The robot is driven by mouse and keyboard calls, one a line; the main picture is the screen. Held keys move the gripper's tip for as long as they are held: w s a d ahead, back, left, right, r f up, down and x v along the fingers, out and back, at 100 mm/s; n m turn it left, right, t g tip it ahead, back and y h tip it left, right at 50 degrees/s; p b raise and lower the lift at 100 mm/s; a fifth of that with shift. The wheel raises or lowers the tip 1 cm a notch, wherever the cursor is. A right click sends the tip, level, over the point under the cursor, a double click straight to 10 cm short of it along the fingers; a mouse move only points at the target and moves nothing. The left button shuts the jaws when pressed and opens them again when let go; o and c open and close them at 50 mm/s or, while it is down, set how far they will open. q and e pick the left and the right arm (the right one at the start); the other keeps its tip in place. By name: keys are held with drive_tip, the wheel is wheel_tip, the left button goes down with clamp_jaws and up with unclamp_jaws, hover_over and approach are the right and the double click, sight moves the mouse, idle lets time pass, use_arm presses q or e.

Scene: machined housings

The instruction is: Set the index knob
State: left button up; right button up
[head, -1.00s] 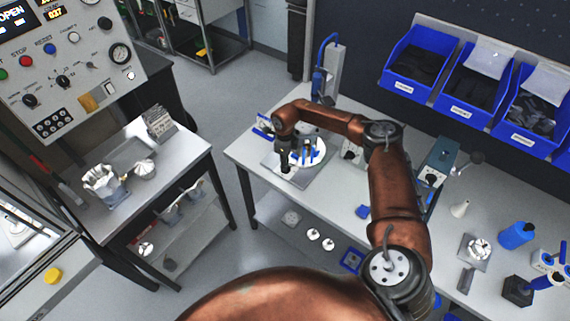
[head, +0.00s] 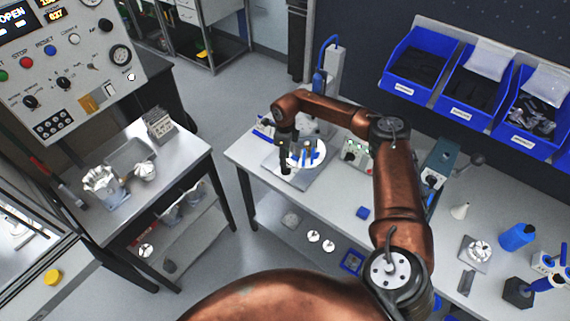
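My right arm reaches over the back workbench, and its dark gripper (head: 285,160) points down in front of a round white plate (head: 312,160) with blue and dark upright parts. The plate is on a grey square base (head: 291,171). The fingers are small and dark, so their opening and any contact are unclear. A small control box (head: 355,153) with green lights and a dark knob stands right of the plate, partly behind my arm. A blue-grey device (head: 435,172) farther right also has a dark knob. I cannot tell which is the index knob. My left gripper is out of view.
Blue bins (head: 420,65) hang at the back right. A control panel (head: 75,75) and a side table (head: 185,150) are at left, with floor between.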

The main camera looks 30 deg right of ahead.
wheel_tip(320, 180, up, 7)
drive_tip(key=shift+r, duration=0.15)
idle(0.5)
